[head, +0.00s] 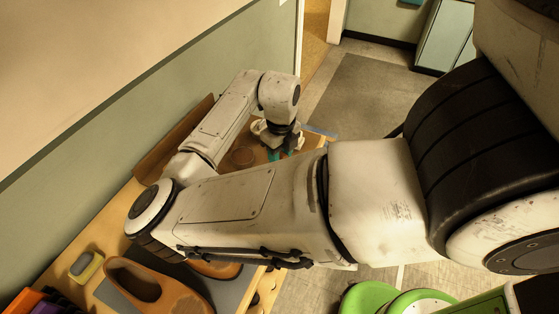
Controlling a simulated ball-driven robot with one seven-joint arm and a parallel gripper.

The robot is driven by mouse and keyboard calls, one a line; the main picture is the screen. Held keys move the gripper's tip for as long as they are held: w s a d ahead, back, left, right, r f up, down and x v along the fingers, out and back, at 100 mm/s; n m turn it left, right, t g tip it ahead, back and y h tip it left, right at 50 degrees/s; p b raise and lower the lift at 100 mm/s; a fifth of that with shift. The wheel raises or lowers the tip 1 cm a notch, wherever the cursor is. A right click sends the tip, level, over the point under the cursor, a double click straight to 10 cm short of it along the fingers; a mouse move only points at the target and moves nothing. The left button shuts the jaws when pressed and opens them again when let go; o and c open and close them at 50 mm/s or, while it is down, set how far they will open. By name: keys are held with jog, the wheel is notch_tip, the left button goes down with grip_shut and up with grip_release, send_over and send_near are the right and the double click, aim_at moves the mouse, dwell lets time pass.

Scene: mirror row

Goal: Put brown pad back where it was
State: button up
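A round brown disc (242,157), which may be the brown pad, lies flat on a reddish-brown surface at the far end of the wooden table, in the head view. My gripper (284,154) points down just to the right of it, over the same surface. Teal parts show at its fingertips. It is too small and partly covered, so I cannot tell whether it is open, shut or holding something. My forearm and upper arm hide much of the middle of the table.
Brown clogs (146,284) lie on a dark grey mat (118,299) at the near end. A yellow and grey brush-like block (86,266) and purple and orange items (36,302) are at left. A green wall runs behind. Green round seats (368,298) stand below right.

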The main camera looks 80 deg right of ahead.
jog(key=shift+w+d+f, duration=0.15)
jog(key=shift+f, duration=1.65)
jog(key=shift+f, duration=0.15)
jog(key=o, duration=0.9)
jog(key=shift+o, duration=0.2)
notch_tip(320, 180, up, 12)
jog(key=shift+r+b, duration=0.2)
jog(key=shift+b, duration=0.35)
